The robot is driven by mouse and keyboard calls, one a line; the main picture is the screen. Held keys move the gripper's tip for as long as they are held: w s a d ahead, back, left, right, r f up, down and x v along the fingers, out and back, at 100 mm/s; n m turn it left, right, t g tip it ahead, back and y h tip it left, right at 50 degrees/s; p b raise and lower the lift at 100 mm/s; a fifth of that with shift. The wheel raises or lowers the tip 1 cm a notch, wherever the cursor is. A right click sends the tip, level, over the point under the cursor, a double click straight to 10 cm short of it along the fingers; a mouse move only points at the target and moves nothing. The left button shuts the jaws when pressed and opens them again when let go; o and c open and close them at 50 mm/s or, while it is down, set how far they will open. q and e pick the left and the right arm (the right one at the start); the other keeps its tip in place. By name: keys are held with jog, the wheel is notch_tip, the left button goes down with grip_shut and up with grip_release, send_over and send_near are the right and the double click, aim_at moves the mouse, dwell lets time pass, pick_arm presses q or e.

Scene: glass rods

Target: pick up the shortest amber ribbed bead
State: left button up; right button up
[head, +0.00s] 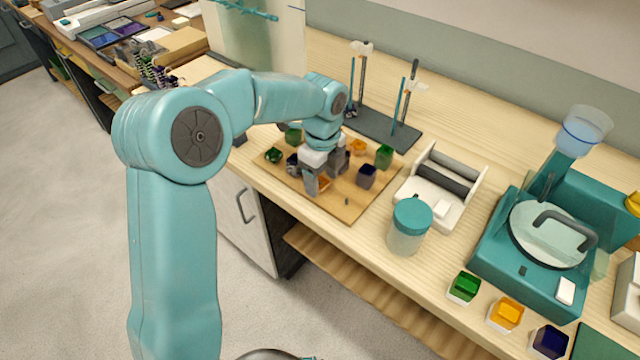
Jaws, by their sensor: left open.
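Two amber beads show on the wooden board (347,207). One amber bead (323,184) lies at my left gripper, partly hidden by its fingers. The other amber bead (357,147) sits farther back, behind and to the right of the gripper. Ribs and exact heights are too small to tell. My left gripper (326,174) is open and points down, low over the board, with its fingers near the closer amber bead. I cannot tell whether they touch it. My right gripper is not in view.
Green beads (384,155) (273,155) and dark blue beads (366,176) (292,164) stand close around the gripper. A rod stand (385,128) is behind the board. A teal-lidded jar (410,228) and a white holder (432,200) stand to the right. The board's front corner is clear.

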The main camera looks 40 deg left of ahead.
pick_arm(q)
jog(key=shift+w+f, duration=0.1)
jog(key=shift+f, duration=0.4)
jog(key=c, duration=1.1)
jog(key=shift+r, duration=0.15)
notch_tip(320, 180, up, 20)
jog(key=p, duration=0.3)
